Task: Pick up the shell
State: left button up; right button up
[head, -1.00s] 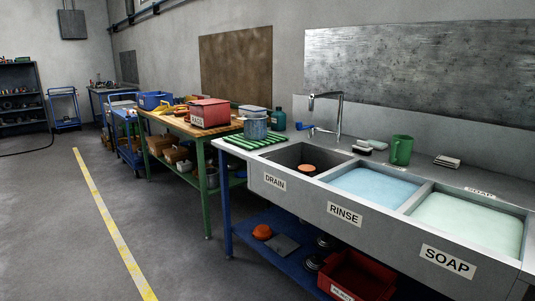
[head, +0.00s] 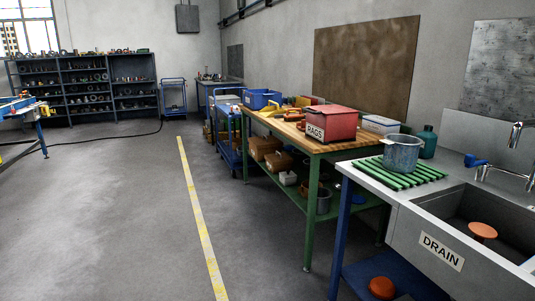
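I cannot make out anything that is clearly a shell. An orange-brown round piece (head: 483,230) sits in the drain basin (head: 455,207) at the right. A rounded orange-red object (head: 381,287) lies on the blue lower shelf under the sink, cut by the bottom edge. A grey metal pot (head: 402,154) stands on a green slatted rack (head: 399,174) left of the basin. Neither of my grippers is in view.
A wooden-topped green bench (head: 330,146) holds a red RAGS box (head: 331,122) and a blue bin (head: 262,99). Dark shelving (head: 85,88) stands at the back left. The grey floor (head: 120,215) left of the yellow line (head: 203,223) is clear.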

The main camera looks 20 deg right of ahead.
aim_at(400, 152)
jog(key=u, duration=0.05)
jog(key=i, duration=2)
jog(key=z, duration=1.7)
jog(key=i, duration=0.85)
jog(key=z, duration=0.85)
